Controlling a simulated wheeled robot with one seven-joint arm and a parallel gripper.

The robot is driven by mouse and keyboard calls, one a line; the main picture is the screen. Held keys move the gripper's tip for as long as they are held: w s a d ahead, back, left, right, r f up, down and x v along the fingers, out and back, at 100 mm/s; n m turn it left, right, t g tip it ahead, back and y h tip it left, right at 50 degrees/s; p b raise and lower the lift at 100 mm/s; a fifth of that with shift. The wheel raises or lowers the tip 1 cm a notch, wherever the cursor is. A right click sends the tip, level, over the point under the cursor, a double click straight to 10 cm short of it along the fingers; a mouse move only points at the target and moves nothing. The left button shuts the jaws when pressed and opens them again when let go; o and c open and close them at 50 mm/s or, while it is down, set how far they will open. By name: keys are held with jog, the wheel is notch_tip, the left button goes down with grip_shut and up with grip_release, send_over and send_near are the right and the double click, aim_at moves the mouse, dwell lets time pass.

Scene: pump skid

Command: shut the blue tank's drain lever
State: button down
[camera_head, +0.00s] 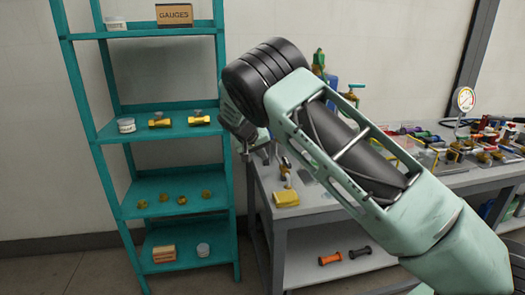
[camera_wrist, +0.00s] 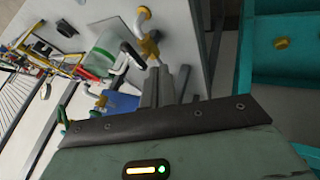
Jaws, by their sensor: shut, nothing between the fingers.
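My gripper (camera_head: 248,150) hangs at the left end of the grey table, beside the teal shelf, with its fingers shut and empty. In the wrist view its fingers (camera_wrist: 168,82) point toward the table, close to a brass fitting with a pale pipe (camera_wrist: 148,46); I cannot tell whether they touch it. A blue surface (camera_wrist: 122,103), probably the blue tank, shows left of the fingers, partly hidden by the gripper body. Blue also shows behind my arm in the head view (camera_head: 332,80). I cannot make out the drain lever or its position.
A teal shelf (camera_head: 168,107) with brass fittings and jars stands on the left. Pipework and a gauge (camera_head: 465,99) crowd the table's right.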

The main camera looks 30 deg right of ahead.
aim_at(287, 164)
jog(key=d+f+p, duration=0.3)
jog(key=d+f, duration=0.2)
jog(key=d, duration=0.2)
jog(key=shift+w+d, duration=0.15)
